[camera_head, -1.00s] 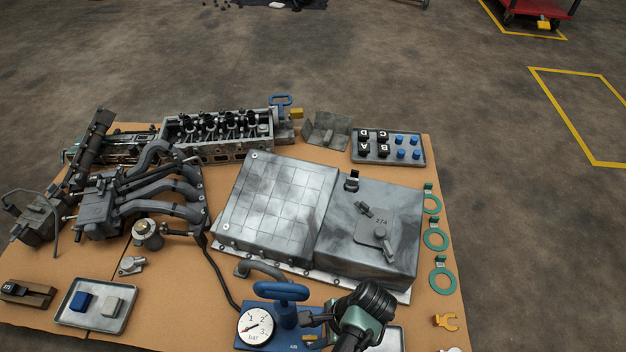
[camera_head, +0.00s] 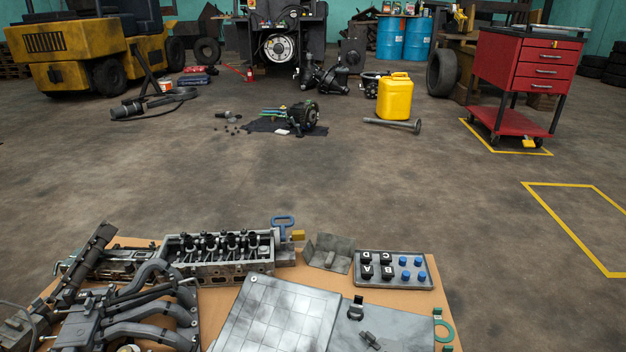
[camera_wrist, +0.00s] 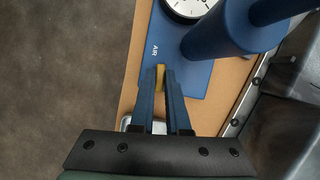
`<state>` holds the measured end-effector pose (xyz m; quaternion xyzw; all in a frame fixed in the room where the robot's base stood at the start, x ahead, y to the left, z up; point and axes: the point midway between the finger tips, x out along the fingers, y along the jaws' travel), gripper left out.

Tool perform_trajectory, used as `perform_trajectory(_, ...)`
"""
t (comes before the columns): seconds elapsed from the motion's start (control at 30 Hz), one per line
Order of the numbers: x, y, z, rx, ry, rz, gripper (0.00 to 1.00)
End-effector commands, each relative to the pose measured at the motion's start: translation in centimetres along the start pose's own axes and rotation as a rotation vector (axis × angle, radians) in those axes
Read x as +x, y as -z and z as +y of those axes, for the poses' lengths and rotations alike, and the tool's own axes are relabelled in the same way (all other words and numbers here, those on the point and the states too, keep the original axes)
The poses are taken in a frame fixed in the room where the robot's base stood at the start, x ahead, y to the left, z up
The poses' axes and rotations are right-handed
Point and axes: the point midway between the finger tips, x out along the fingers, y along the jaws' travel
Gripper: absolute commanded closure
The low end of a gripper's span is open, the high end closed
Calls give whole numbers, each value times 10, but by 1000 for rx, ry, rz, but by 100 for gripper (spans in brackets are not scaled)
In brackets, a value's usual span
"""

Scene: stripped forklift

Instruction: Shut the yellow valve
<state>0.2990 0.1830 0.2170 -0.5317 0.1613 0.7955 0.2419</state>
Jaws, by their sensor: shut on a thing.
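In the wrist view, the yellow valve (camera_wrist: 160,78) shows as a small yellow piece on a blue base plate marked AIR (camera_wrist: 190,80). My gripper (camera_wrist: 161,74) is shut on the yellow piece, with its two dark blue fingers on either side of it. The fingers hide much of the valve, so its turn position cannot be told. A round white gauge (camera_wrist: 190,6) sits at the plate's upper end, partly cut off. A thick blue post (camera_wrist: 218,35) stands on the plate, right of the gripper. The head view does not show my gripper or the valve.
A grey metal case (camera_wrist: 285,115) lies close on the right in the wrist view. In the head view, a tray of black and blue pieces (camera_head: 428,283), a cylinder head (camera_head: 222,282) and a metal cover (camera_head: 270,315) crowd the table. Open floor (camera_head: 330,180) lies beyond.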

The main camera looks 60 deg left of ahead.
Motion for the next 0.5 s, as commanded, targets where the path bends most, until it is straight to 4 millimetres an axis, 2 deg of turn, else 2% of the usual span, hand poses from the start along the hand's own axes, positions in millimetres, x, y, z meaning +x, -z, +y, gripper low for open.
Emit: perform_trajectory(0.5,-1,0,1,123,49,0,100)
